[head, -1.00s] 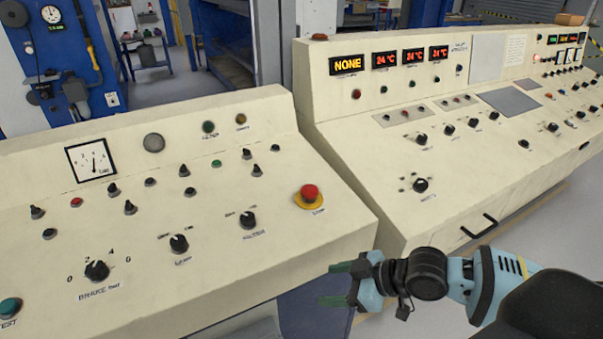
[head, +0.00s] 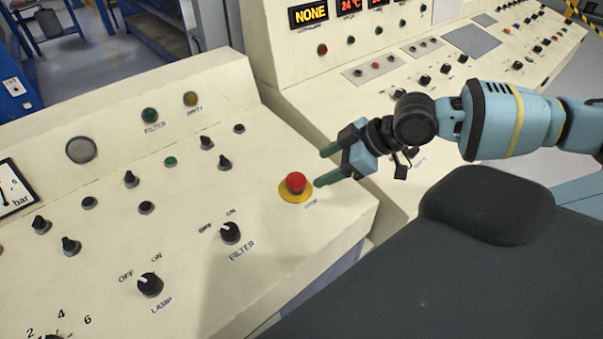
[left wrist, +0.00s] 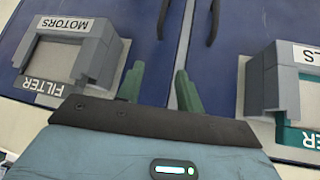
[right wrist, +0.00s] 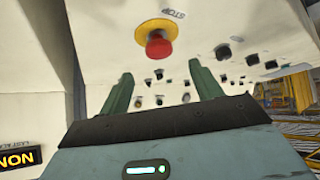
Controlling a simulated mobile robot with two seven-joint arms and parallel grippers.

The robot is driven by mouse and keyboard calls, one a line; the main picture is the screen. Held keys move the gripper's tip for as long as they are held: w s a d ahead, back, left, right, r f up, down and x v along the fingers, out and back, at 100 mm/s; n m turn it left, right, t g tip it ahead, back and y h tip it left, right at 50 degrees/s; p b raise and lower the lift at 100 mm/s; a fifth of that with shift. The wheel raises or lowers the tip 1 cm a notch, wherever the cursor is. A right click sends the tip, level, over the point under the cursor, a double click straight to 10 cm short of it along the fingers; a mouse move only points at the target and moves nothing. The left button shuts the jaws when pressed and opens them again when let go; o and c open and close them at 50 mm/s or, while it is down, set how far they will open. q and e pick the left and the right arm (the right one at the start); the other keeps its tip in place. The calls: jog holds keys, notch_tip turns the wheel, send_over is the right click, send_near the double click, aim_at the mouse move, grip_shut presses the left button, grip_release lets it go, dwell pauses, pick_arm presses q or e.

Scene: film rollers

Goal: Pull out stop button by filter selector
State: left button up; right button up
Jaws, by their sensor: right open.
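The red stop button (head: 296,183) stands on a yellow disc near the right edge of the cream console, with a STOP label beside it. The filter selector (head: 230,232), a black knob marked OFF and ON, is to its lower left. My right gripper (head: 325,166) is open, just right of the button, fingers pointing at it. In the right wrist view the button (right wrist: 158,45) lies ahead, beyond and between the fingertips (right wrist: 158,82), not held. My left gripper (left wrist: 159,75) is open and empty in the left wrist view, and is out of the head view.
The lamp selector (head: 150,284) and several other knobs and lights are on the same panel. A second cream console (head: 345,105) with displays stands behind the right arm. In the left wrist view, grey frames labelled MOTORS and FILTER (left wrist: 68,52) sit near the left gripper.

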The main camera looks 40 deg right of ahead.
aim_at(299, 179)
jog(key=x, duration=0.7)
jog(key=shift+w, duration=0.2)
pick_arm(q)
jog(key=shift+w+f, duration=0.2)
jog(key=shift+f, duration=0.05)
